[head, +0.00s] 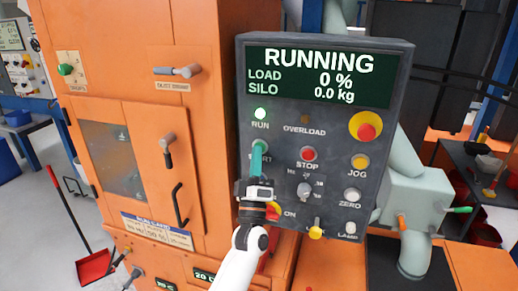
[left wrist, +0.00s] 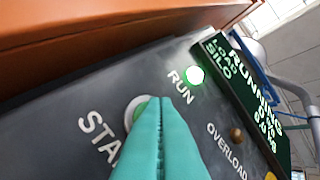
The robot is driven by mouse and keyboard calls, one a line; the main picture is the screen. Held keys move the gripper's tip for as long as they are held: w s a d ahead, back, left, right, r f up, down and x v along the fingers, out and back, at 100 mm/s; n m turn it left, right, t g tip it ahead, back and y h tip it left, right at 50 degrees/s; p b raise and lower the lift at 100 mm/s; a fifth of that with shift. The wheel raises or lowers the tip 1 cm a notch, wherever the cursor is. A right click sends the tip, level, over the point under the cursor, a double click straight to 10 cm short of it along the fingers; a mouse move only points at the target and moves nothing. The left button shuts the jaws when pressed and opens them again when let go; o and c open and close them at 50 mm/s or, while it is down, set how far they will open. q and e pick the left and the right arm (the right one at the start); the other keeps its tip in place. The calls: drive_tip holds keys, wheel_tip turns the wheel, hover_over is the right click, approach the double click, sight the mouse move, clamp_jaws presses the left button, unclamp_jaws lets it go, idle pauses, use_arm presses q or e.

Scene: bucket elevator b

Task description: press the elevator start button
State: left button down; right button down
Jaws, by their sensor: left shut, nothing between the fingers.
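The dark control panel (head: 285,115) stands upright at the middle of the head view. My left gripper (head: 260,145) is shut and empty, its teal fingertips over the start button and hiding most of it. In the left wrist view the fingertips (left wrist: 155,105) overlap the button, and part of the start button's pale ring and green face (left wrist: 135,110) shows beside them. The green RUN lamp (head: 260,114) is lit, also in the left wrist view (left wrist: 195,75). The display (head: 318,76) reads RUNNING, LOAD 0 %, SILO 0.0 kg. My right gripper is not in view.
Right of the fingers are a red STOP button (head: 308,154) and a red-and-yellow emergency button (head: 366,127). Below are a knob (head: 304,190), a ZERO button (head: 352,195) and a yellow-tipped lever (head: 315,232). An orange cabinet (head: 120,30) with handles stands close on the left.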

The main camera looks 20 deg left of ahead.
use_arm(q)
drive_tip(key=shift+s, duration=0.1)
drive_tip(key=shift+s+p, duration=0.35)
drive_tip(key=shift+s, duration=0.35)
drive_tip(key=s+p, duration=0.2)
drive_tip(key=s, duration=0.3)
drive_tip(key=shift+a, duration=0.1)
drive_tip(key=shift+w+f, duration=0.1)
drive_tip(key=shift+f, duration=0.05)
idle(0.4)
